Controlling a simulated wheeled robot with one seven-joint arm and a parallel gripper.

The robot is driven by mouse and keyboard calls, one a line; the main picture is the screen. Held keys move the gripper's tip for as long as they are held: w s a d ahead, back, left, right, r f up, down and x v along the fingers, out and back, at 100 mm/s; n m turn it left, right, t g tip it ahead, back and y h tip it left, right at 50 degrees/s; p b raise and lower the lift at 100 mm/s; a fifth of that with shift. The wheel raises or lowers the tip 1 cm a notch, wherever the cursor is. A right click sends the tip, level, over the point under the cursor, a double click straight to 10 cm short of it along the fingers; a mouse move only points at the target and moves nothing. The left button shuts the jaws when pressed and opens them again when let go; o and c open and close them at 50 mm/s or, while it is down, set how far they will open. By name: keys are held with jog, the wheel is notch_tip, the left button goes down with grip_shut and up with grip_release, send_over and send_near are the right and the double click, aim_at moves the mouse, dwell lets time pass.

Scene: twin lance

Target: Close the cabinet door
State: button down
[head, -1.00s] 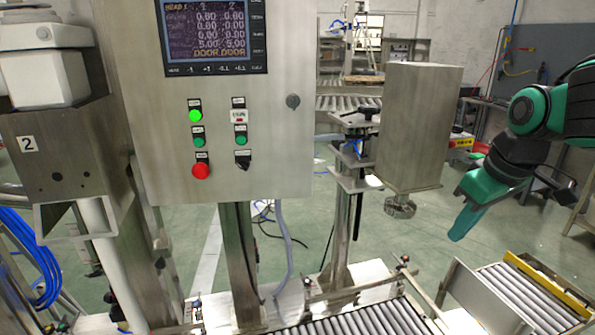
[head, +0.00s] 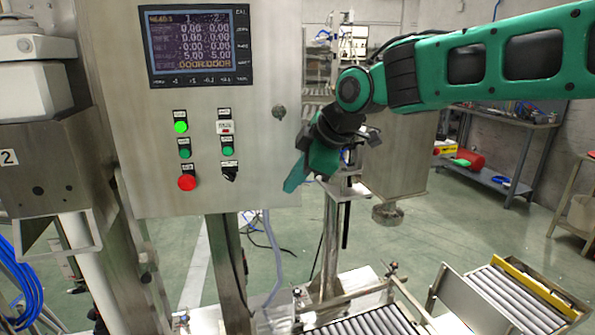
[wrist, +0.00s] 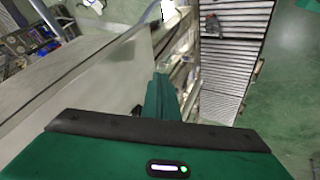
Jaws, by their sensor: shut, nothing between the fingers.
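The grey steel cabinet (head: 145,150) stands at the left in the head view, its front face towards me with a screen, several buttons and a round lock near the right edge. I cannot tell clearly whether its door stands ajar. My green gripper (head: 293,184) is shut and empty, pointing down beside the cabinet's lower right edge. Contact with the cabinet cannot be made out. In the wrist view, my gripper's fingers (wrist: 159,97) are together, just right of a large grey panel (wrist: 85,85) that appears to belong to the cabinet.
A steel box on a post (head: 400,165) stands behind and right of my gripper. Roller conveyors (head: 365,322) lie low in front, with a yellow-edged roller section (head: 510,290) at the right. A table (head: 490,180) stands at the back right. Open green floor lies between.

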jog(key=shift+w+a+f, duration=0.25)
jog(key=shift+w+f, duration=0.1)
jog(key=shift+w, duration=0.5)
jog(key=shift+w+a+f, duration=0.2)
jog(key=shift+w+f, duration=0.1)
jog(key=shift+w, duration=0.55)
jog(key=shift+w+a+f, duration=0.25)
jog(key=shift+w+f, duration=0.1)
jog(key=shift+w, duration=0.5)
